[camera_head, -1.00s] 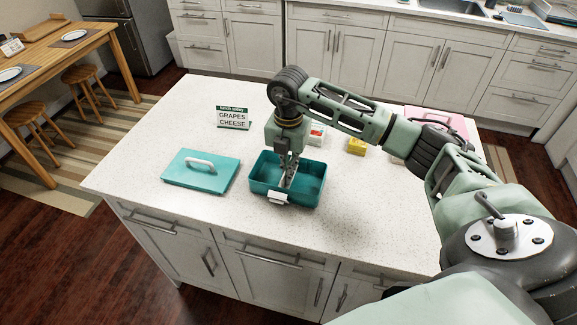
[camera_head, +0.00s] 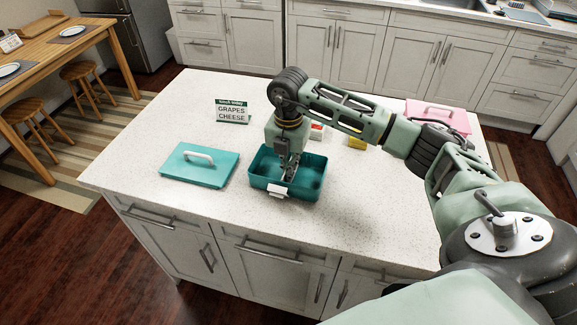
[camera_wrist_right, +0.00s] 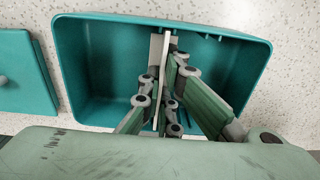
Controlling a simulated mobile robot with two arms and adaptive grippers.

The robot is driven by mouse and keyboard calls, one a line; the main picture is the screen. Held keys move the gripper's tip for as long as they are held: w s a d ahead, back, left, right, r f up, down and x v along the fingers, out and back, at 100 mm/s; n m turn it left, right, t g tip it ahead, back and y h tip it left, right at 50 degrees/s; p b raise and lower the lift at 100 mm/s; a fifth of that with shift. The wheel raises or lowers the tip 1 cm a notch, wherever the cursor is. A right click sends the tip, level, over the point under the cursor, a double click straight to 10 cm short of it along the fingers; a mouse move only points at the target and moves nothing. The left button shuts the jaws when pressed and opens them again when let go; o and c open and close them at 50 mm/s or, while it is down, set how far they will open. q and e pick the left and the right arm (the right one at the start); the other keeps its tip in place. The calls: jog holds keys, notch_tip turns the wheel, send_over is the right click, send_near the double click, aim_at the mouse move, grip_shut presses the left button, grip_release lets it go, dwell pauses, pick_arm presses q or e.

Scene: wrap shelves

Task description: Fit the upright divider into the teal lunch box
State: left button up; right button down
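The teal lunch box (camera_head: 311,191) stands open on the counter; the right wrist view shows its inside (camera_wrist_right: 105,65). The pale upright divider (camera_wrist_right: 164,50) stands on edge inside the box, one end near the far wall in that view. My right gripper (camera_head: 288,175) reaches down into the box from above. In the wrist view its fingers (camera_wrist_right: 164,84) lie on both sides of the divider and appear closed on it. The divider's lower edge and near end are hidden, so I cannot tell whether it is seated. My left gripper is out of view.
The teal lid (camera_head: 190,172) with a white handle lies left of the box. A sign (camera_head: 232,112) stands behind it. A red-and-white item (camera_head: 317,132), a yellow item (camera_head: 357,141) and a pink lid or box (camera_head: 446,116) sit behind my right arm. The front counter is clear.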

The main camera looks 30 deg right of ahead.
jog(key=shift+f, duration=0.3)
jog(key=c, duration=1.9)
grip_release()
jog(key=shift+o, duration=0.2)
jog(key=shift+r, duration=0.15)
notch_tip(320, 180, up, 12)
jog(key=shift+f, duration=0.2)
